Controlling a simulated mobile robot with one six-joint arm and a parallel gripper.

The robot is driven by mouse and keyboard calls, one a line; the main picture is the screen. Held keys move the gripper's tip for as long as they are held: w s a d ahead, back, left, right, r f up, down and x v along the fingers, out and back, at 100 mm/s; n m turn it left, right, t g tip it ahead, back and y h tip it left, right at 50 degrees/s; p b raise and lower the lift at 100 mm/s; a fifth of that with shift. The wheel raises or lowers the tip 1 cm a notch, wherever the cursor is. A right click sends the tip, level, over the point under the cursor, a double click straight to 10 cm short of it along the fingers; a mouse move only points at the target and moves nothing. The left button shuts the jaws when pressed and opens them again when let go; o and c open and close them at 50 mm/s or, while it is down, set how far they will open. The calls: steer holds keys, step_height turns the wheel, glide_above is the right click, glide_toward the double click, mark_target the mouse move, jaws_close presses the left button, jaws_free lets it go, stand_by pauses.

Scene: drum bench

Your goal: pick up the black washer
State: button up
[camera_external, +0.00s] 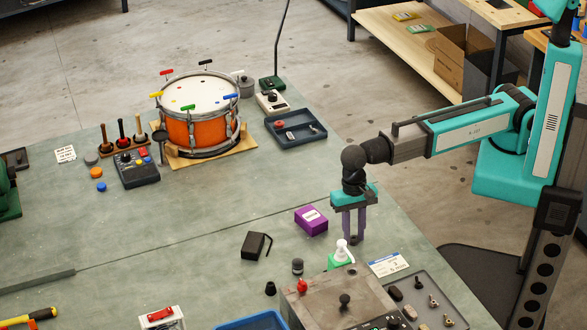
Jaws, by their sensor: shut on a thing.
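My gripper (352,238) points straight down over the green bench top at the right, just right of the purple box. Its two purple-grey fingers are shut on a small dark piece, the black washer (353,240), at their tips. The fingers hide most of it, so its shape is hard to make out. The tips are at or close to the bench surface; I cannot tell whether the washer touches it.
A purple box (311,221) and a white-topped green bottle (341,254) stand close to my gripper. A black block (254,245), a grey control box (340,305) and a grey tray (437,312) lie nearer. An orange drum (199,132) stands farther back. The bench's middle is clear.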

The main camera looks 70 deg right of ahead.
mark_target(354, 237)
steer(key=shift+r, duration=0.15)
step_height(354, 237, up, 10)
steer(key=b, duration=0.2)
stand_by(0.8)
